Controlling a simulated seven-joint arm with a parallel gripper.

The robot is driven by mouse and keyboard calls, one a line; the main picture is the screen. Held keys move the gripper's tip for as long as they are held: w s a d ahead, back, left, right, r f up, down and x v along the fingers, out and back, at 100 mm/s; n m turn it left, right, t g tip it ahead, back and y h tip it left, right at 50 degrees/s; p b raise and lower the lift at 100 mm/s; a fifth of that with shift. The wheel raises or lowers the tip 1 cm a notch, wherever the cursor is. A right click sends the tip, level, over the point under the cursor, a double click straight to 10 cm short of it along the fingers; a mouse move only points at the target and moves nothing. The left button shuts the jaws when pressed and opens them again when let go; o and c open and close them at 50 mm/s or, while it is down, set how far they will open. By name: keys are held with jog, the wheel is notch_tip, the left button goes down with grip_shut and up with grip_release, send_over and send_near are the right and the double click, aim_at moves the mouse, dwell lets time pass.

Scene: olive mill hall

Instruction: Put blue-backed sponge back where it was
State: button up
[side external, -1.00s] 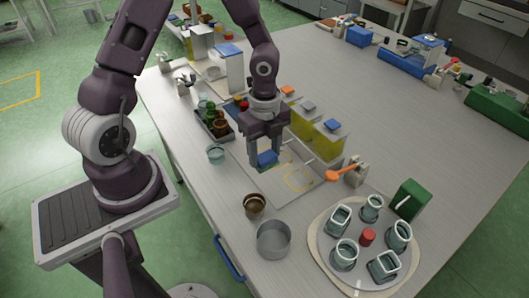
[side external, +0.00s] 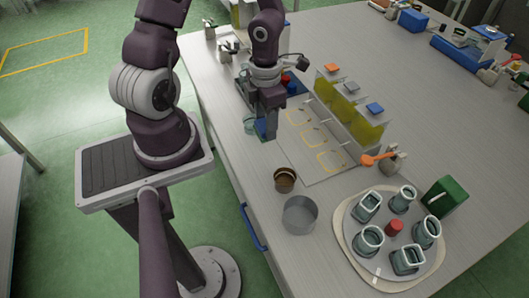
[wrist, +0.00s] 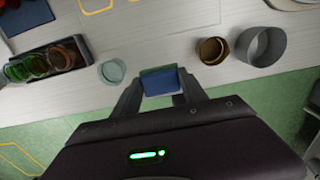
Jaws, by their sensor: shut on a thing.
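My gripper (wrist: 158,98) is shut on the blue-backed sponge (wrist: 161,83), which shows a blue face and a green strip between the fingers in the wrist view. In the side external view my gripper (side external: 267,126) points down near the table's front edge, with the sponge (side external: 262,129) partly hidden by the fingers. I cannot tell how far the sponge is above the table. A pale board (side external: 305,133) with yellow outlines lies just right of my gripper.
A pale teal cup (wrist: 112,71) stands close left of the sponge. A brown cup (wrist: 212,50) and a grey metal pot (wrist: 261,46) stand to the right. A dark tray (wrist: 45,62) holds bottles and cups at left. Clear bins with yellow contents (side external: 352,112) stand behind the board.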

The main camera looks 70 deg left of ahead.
jog(key=f, duration=0.5)
jog(key=shift+s+f, duration=0.15)
jog(key=shift+s, duration=0.05)
jog(key=shift+w+f, duration=0.2)
jog(key=shift+f, duration=1.6)
jog(key=shift+f, duration=0.1)
jog(key=o, duration=1.3)
